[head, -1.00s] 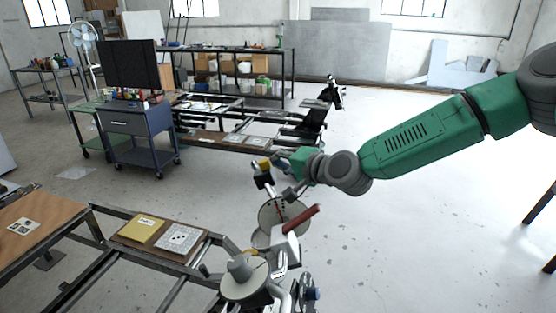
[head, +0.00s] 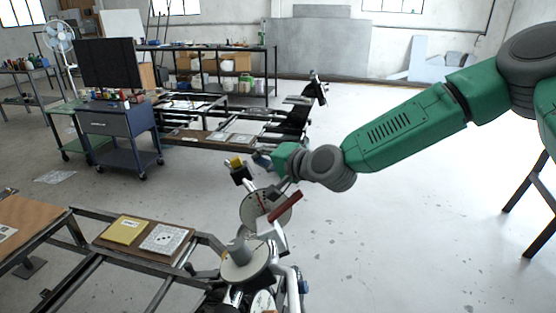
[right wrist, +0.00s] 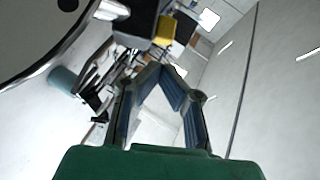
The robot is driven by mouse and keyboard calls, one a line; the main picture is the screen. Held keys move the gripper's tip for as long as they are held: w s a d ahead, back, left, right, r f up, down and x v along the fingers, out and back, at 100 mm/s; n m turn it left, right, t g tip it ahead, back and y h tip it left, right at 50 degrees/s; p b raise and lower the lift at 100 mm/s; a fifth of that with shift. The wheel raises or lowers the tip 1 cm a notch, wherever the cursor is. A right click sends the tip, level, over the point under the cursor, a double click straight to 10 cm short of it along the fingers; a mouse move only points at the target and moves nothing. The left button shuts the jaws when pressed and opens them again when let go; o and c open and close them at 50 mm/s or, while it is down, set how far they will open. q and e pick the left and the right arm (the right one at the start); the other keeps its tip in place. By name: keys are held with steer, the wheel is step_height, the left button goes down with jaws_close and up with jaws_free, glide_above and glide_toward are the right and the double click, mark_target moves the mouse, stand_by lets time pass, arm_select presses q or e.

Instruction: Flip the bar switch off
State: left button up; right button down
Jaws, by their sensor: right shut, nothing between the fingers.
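A red bar (head: 286,207) slants up to the right from a white bracket on the metal suspension rig in the head view. It may be the bar switch; I cannot read an on or off position. A small black box with a yellow top (head: 236,162) stands on the rig left of my right gripper (head: 263,161). The yellow part also shows in the right wrist view (right wrist: 164,32), just beyond the fingertips. My right gripper is shut and empty, apart from the red bar, above and left of it. My left gripper is out of view.
Round grey plates (head: 244,262) sit on the rig; a large disc (right wrist: 35,35) is close at upper left in the wrist view. A frame with a yellow panel (head: 124,229) lies left. A blue cart (head: 118,125) stands farther back.

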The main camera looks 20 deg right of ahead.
steer(key=v, duration=0.9)
steer(key=shift+s+d, duration=0.15)
steer(key=shift+s, duration=0.15)
